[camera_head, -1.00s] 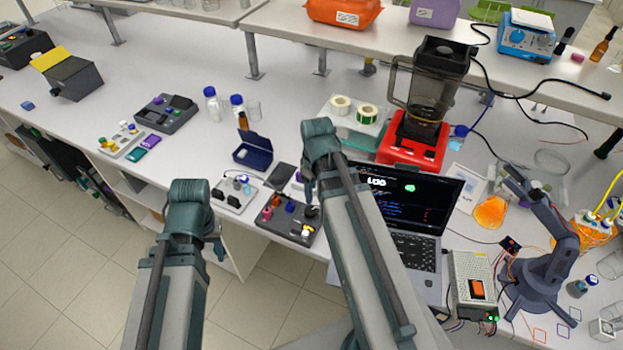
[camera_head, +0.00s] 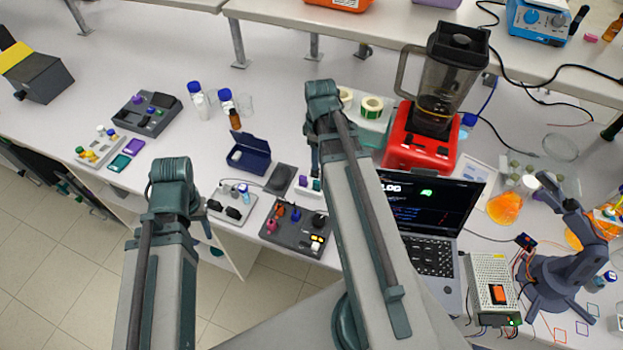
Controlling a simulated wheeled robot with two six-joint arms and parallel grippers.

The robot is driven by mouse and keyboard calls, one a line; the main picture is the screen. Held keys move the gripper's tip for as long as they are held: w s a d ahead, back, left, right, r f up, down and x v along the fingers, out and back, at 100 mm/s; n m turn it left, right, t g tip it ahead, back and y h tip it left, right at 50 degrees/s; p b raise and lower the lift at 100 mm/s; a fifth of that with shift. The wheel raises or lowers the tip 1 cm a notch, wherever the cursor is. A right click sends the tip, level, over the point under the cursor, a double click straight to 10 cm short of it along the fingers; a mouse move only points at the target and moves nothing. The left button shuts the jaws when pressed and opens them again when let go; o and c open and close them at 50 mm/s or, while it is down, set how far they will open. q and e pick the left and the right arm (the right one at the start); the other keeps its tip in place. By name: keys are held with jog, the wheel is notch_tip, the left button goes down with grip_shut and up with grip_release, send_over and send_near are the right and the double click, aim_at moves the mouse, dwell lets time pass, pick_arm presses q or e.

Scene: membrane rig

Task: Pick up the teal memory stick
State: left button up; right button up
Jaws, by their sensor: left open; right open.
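A small teal piece (camera_head: 317,185), which looks like the teal memory stick, stands beside a purple one (camera_head: 303,181) in a small white holder (camera_head: 300,190), left of the laptop. My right gripper (camera_head: 316,170) points down just above the teal piece; it is small and partly hidden by my arm, and I cannot tell whether it touches. It is open. My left gripper (camera_head: 216,249) hangs low by the table's front edge, away from the holder, open and empty. A larger flat teal block (camera_head: 120,162) lies at the left, next to a purple block (camera_head: 133,146).
A dark grey panel with coloured knobs (camera_head: 295,228) sits in front of the holder. A grey plate with plugs (camera_head: 232,205) and an open navy box (camera_head: 248,155) are to its left. The laptop (camera_head: 430,215) and red blender (camera_head: 420,140) crowd the right.

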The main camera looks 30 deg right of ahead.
aim_at(317, 182)
notch_tip(317, 182, down, 9)
jog(key=b, duration=0.8)
jog(key=shift+s+r+b, duration=0.1)
jog(key=shift+r+b, duration=0.05)
jog(key=shift+b, duration=0.25)
jog(key=shift+r, duration=0.1)
jog(key=f+b, duration=0.5)
jog(key=shift+w+a+f, duration=0.1)
jog(key=shift+w+f, duration=0.1)
jog(key=shift+w, duration=0.05)
jog(key=shift+r, duration=0.1)
grip_shut()
